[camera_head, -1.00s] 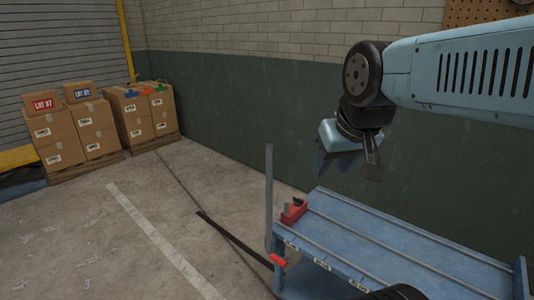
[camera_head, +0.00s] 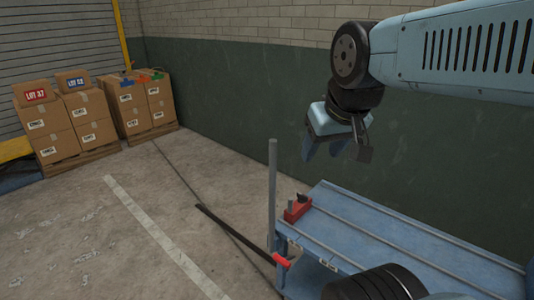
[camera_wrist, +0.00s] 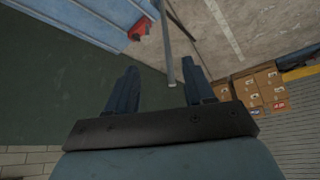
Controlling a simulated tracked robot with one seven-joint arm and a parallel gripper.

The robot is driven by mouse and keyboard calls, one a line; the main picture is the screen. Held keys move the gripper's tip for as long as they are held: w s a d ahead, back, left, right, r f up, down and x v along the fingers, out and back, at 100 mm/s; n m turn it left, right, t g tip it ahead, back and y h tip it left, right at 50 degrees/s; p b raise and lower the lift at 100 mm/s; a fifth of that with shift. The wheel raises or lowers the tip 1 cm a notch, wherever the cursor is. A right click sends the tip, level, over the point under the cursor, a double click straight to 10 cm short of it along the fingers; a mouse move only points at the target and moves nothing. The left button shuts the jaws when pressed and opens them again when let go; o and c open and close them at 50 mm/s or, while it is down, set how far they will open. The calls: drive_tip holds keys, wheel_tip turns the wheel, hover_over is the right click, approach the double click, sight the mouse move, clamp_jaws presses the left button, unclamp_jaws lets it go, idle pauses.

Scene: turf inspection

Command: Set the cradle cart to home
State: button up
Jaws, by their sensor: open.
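A small red block-like carriage with a dark knob, which looks like the cradle cart (camera_head: 297,208), sits at the left end of the rails on a blue bench (camera_head: 375,231). It also shows as a red shape at the top of the wrist view (camera_wrist: 139,28). My gripper (camera_head: 332,150) hangs above and behind the bench's left end, well clear of the cart. Its two fingers are apart and empty, as the wrist view (camera_wrist: 158,78) also shows. Labels on the bench's front edge are too small to read.
A grey upright post (camera_head: 272,195) stands at the bench's left end, beside the cart. A dark bar with a red grip (camera_head: 282,260) reaches out there. Stacked cartons (camera_head: 55,128) stand at the back left. The floor between is open. A green-and-block wall is behind.

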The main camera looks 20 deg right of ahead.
drive_tip(key=w+f+n+g+h, duration=0.4)
drive_tip(key=w+f+n+g, duration=0.1)
drive_tip(key=w, duration=0.1)
drive_tip(key=n+t+h, duration=0.6)
drive_tip(key=n+h, duration=0.7)
drive_tip(key=n, duration=0.4)
approach(273, 155)
drive_tip(key=x, duration=0.7)
drive_tip(key=w+f+x, duration=0.1)
drive_tip(key=x, duration=0.3)
drive_tip(key=shift+w+a, duration=0.1)
drive_tip(key=shift+a, duration=0.15)
drive_tip(key=shift+c, duration=0.4)
drive_tip(key=shift+r, duration=0.1)
clamp_jaws()
